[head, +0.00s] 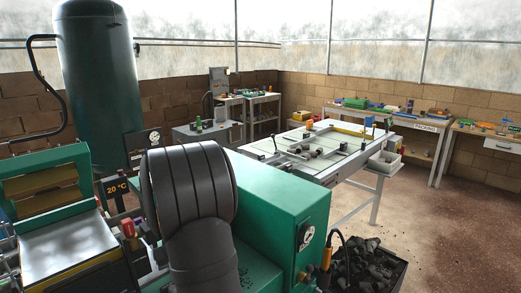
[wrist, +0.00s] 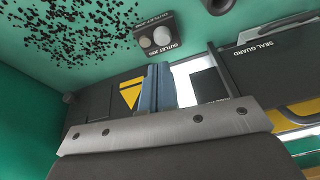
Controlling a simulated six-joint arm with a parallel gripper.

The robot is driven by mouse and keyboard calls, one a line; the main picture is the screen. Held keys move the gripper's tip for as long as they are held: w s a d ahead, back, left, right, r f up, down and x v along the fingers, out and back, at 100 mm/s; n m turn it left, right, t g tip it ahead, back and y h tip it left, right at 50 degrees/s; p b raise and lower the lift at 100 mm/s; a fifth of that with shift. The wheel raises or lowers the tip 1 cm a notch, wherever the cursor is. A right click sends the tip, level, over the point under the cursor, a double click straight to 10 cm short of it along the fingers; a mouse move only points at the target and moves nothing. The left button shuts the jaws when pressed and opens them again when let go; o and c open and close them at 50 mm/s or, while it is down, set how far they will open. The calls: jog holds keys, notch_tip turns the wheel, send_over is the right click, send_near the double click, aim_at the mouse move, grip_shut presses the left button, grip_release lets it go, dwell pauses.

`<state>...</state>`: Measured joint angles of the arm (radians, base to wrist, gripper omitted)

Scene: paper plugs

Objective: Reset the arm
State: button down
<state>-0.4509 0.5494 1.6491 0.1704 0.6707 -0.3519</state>
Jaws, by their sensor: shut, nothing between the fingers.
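In the wrist view, my gripper (wrist: 158,88) shows as two blue-grey fingers side by side, shut with nothing between them. They stand beyond the metal edge with screws at the bottom of the view. A dark panel with a yellow triangle (wrist: 130,92) lies behind them, and a grey outlet fitting (wrist: 155,36) marked "OUTLET" is above. In the head view, a large dark ribbed part, likely my arm, fills the lower middle in front of the green machine (head: 290,215). My fingertips are not visible there.
In the head view, a worktable (head: 330,150) with rods and small parts stands behind the green machine. A bin of black lumps (head: 365,265) is at the lower right. The brown floor at right is clear.

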jog(key=d+r+m, duration=0.3)
jog(key=r+m, duration=0.2)
jog(key=r, duration=0.1)
jog(key=d+r+m+y, duration=0.1)
jog(key=d+r+m, duration=0.2)
jog(key=r+m, duration=0.3)
jog(key=s+d+r+m+g+y, duration=0.1)
jog(key=d+r+m, duration=0.2)
jog(key=r+m, duration=0.2)
jog(key=shift+d+r, duration=0.15)
jog(key=shift+r, duration=0.75)
